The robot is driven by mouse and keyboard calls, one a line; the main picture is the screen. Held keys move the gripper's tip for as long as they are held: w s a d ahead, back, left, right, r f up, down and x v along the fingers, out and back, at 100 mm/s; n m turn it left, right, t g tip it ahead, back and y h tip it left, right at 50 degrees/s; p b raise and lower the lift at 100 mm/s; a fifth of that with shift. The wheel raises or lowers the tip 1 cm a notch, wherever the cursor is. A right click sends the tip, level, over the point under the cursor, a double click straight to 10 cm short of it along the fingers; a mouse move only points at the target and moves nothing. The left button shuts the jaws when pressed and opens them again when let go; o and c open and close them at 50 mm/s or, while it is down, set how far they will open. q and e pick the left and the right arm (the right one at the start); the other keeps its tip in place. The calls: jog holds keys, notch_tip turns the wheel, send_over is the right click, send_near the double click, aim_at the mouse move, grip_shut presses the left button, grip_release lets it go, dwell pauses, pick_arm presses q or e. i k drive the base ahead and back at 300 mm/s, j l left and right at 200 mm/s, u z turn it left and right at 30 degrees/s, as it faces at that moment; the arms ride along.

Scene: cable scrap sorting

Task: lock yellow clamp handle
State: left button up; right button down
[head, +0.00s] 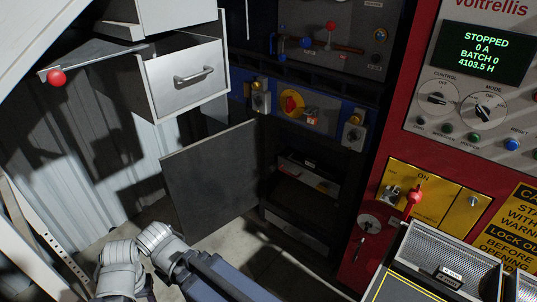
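Two small clamps with yellow parts, a left one (260,97) and a right one (354,134), sit at the two ends of a blue panel (325,112) in the dark cabinet. They are small here, and I cannot tell whether either handle is locked. A red rotary knob on a yellow backing (291,103) sits between them. A yellow plate (437,206) on the red cabinet at right carries a red-knobbed lever (414,198) under the word ON. White links of one of my arms show at lower left. Neither gripper shows.
A grey door panel (212,178) stands open left of the dark cabinet. A metal drawer (186,77) juts out above it. A red-ball lever (57,77) is at far left. A mesh-topped box (446,263) fills the lower right. The display (484,52) reads STOPPED.

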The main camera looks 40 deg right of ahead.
aim_at(321, 187)
jog(key=k, duration=0.65)
jog(key=z, duration=1.95)
jog(key=i+j, duration=0.1)
jog(key=j, duration=0.3)
jog(key=i+j, duration=0.15)
jog(key=j, duration=0.25)
jog(key=i+j, duration=0.1)
jog(key=j, duration=0.25)
jog(key=i+j, duration=0.15)
jog(key=j, duration=0.25)
